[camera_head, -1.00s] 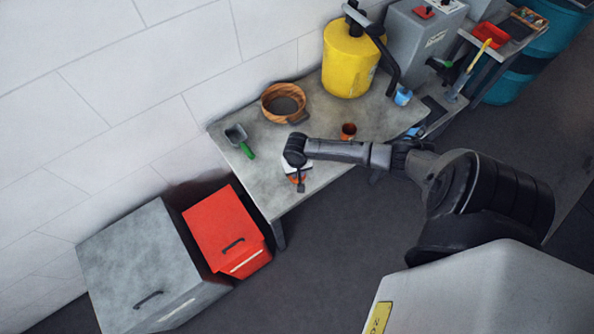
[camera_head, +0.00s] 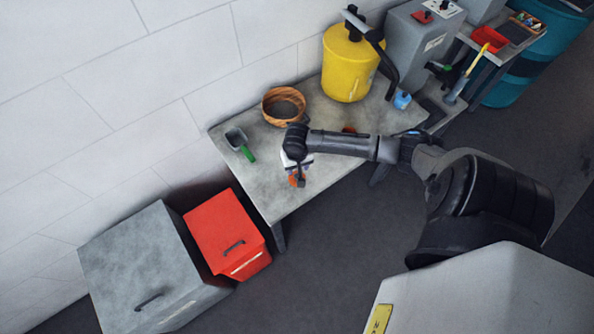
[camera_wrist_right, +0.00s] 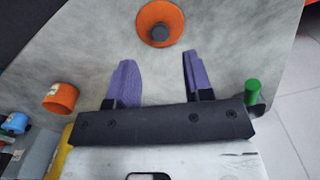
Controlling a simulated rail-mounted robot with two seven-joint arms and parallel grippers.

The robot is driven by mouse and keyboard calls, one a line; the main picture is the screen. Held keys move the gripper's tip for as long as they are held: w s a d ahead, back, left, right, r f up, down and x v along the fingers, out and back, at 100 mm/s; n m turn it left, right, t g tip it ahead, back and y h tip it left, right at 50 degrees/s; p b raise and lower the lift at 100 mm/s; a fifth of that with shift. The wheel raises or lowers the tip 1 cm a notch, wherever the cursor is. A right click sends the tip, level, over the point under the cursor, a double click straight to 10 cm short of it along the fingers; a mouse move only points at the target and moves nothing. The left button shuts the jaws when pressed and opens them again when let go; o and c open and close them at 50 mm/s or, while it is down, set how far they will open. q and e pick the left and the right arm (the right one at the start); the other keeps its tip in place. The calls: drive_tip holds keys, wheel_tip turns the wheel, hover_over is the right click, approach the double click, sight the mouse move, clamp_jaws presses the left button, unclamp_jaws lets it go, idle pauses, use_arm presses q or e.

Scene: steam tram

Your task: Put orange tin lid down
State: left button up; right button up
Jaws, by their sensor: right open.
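The orange tin lid (camera_wrist_right: 150,14), a round orange disc with a dark knob, lies on the grey table (camera_wrist_right: 215,25) just past my right gripper's fingertips. My right gripper (camera_wrist_right: 158,62) is open, its two purple fingers apart with nothing between them. In the head view a bit of orange (camera_head: 293,181) shows beside the gripper near the table's front edge, mostly covered by it. The open orange tin (camera_wrist_right: 60,98) stands on the table at the left of the wrist view; in the head view my arm hides most of it (camera_head: 349,130). My left gripper is not in view.
The table's near corner is bare.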

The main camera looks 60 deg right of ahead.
sight(297, 175)
wheel_tip(297, 175, up, 5)
drive_tip(key=s+a+f+n+t, duration=0.1)
drive_tip(key=s+a+n, duration=0.25)
drive_tip(key=a, duration=0.35)
drive_tip(key=s+a+n, duration=0.3)
drive_tip(key=s+a, duration=0.1)
drive_tip(key=a, duration=0.4)
drive_tip(key=s+a+r+n+t, duration=0.2)
drive_tip(key=s+a+r+n, duration=0.2)
drive_tip(key=s+a+r, duration=0.2)
drive_tip(key=shift+s+a+r+n+t+p, duration=0.2)
drive_tip(key=shift+s+r+n+t+p, duration=0.2)
drive_tip(key=shift+s, duration=0.5)
drive_tip(key=shift+r, duration=0.15)
wheel_tip(297, 175, up, 18)
drive_tip(key=p, duration=1.8)
